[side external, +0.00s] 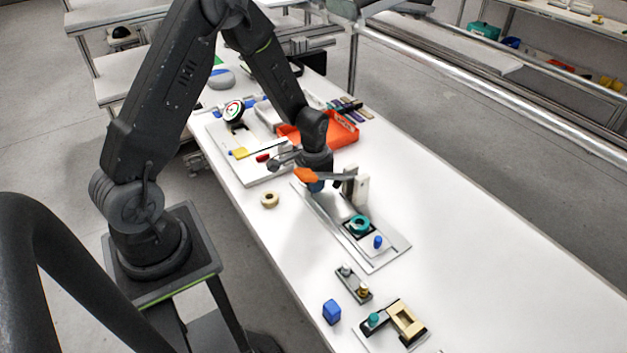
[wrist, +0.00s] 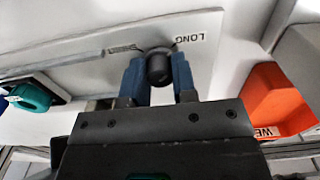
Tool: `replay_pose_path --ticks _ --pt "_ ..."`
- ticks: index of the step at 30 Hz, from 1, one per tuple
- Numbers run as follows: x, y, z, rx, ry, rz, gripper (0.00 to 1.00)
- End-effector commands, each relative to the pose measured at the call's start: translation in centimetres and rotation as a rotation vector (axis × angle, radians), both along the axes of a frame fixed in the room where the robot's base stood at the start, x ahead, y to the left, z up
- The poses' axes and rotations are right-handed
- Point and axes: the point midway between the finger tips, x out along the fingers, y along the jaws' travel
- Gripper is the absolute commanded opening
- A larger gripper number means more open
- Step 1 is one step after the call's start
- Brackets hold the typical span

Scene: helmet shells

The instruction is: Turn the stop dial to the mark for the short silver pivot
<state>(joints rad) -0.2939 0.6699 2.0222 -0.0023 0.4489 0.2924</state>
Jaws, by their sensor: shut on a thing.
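My gripper (wrist: 155,78) has its two blue fingers closed on either side of a dark round knob, the stop dial (wrist: 157,66), on a pale plate. The dial's pointer cannot be made out. In the side view my gripper (side external: 316,186) is low over the far end of a grey-white fixture plate (side external: 375,262), and the dial is hidden. Small silver (side external: 345,270) and gold (side external: 363,290) pieces stand in a dark holder nearer the camera.
An upright pale block (side external: 361,188) stands close right of my gripper. A teal ring (side external: 358,225) and a blue knob (side external: 378,241) are on the same plate. An orange tray (side external: 343,133) lies behind, also in the wrist view (wrist: 280,98). The table's right side is clear.

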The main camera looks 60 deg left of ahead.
Motion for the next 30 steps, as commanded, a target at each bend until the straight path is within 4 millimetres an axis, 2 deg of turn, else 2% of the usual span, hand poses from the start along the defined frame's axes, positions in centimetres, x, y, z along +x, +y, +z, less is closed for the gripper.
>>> replay_pose_path --ticks 11,30 --pt "-0.01 -0.02 0.01 0.001 0.001 0.150 0.02" --pt "-0.03 -0.02 0.00 0.000 0.003 0.731 0.02"
